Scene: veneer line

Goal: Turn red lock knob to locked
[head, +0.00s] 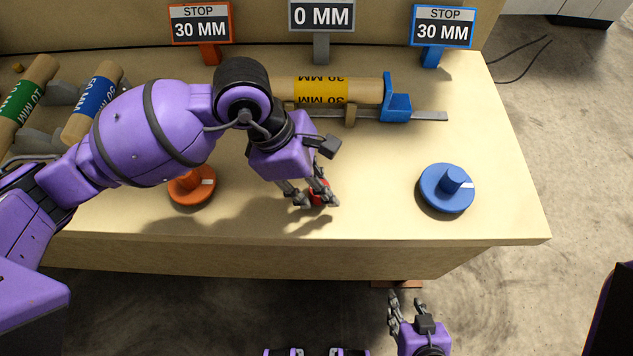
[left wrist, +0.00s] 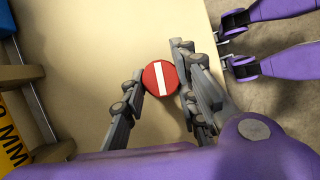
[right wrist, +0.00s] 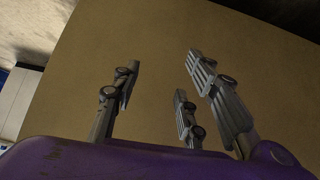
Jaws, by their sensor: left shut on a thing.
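The red lock knob (head: 319,191) is near the front edge of the wooden bench, mostly hidden by my left gripper (head: 312,200) in the head view. In the left wrist view, the knob (left wrist: 152,80) is a round red cap with a white bar running nearly up and down the picture. The fingers of my left gripper (left wrist: 163,92) are closed around its sides. My right gripper (head: 405,303) is below the bench's front edge, its fingers apart and empty. In the right wrist view, my right gripper (right wrist: 160,88) has only a plain brown surface before it.
An orange knob (head: 191,187) is left of the red knob; a blue knob (head: 446,188) is right. Behind lie a yellow-banded roll (head: 320,90) and a blue stop block (head: 396,98) on a rail. Signs stand at the back. Bench between the red and blue knobs is clear.

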